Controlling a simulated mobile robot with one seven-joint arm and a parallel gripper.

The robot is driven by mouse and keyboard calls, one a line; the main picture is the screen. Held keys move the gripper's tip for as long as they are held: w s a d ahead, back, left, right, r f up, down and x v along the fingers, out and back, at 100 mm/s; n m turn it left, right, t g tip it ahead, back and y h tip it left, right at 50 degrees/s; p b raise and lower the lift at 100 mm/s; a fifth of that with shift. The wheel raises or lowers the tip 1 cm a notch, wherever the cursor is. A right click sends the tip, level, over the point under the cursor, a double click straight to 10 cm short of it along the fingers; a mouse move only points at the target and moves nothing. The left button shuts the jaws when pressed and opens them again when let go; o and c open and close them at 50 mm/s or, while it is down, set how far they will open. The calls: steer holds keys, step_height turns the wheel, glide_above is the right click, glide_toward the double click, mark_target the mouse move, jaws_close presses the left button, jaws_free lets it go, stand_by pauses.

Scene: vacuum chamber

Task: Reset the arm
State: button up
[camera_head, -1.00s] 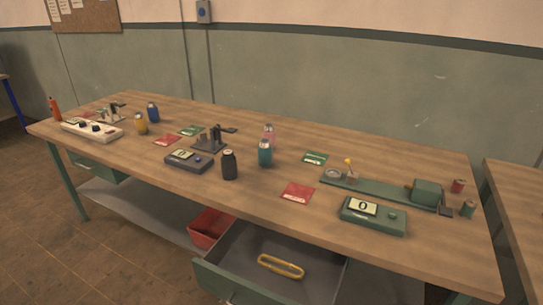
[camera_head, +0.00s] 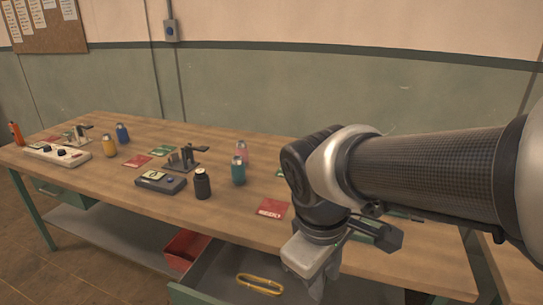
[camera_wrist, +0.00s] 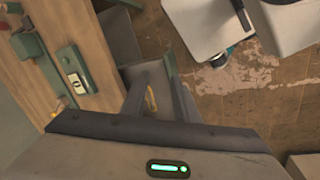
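My arm reaches in from the right side of the head view and bends downward at the wrist. My gripper (camera_head: 316,290) hangs pointing down in front of the workbench, near the open drawer. In the wrist view my gripper (camera_wrist: 160,92) shows two dark fingers standing apart, with the drawer seen between them. Nothing is held between them. My arm hides much of the right part of the bench in the head view.
The wooden workbench (camera_head: 125,195) holds bottles, cards and devices. The open drawer (camera_head: 222,280) holds a yellow loop (camera_head: 260,284); a red bin (camera_head: 187,248) sits on the shelf beside it. A green device (camera_wrist: 72,70) lies on the bench. Floor (camera_wrist: 235,85) is open before it.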

steer(key=s+d+r+m+t+p, duration=0.1)
steer(key=d+r+m+p, duration=0.1)
steer(key=r+m+p, duration=0.2)
steer(key=s+d+r+m+t+y+p, duration=0.1)
steer(key=r+m+p, duration=0.4)
steer(key=r+p, duration=0.5)
step_height(320, 180, up, 6)
steer(key=shift+d+f+t+y, duration=0.1)
steer(key=shift+d+t+y, duration=0.2)
steer(key=shift+d+t, duration=0.65)
steer(key=shift+s+d, duration=0.1)
steer(key=shift+d, duration=0.1)
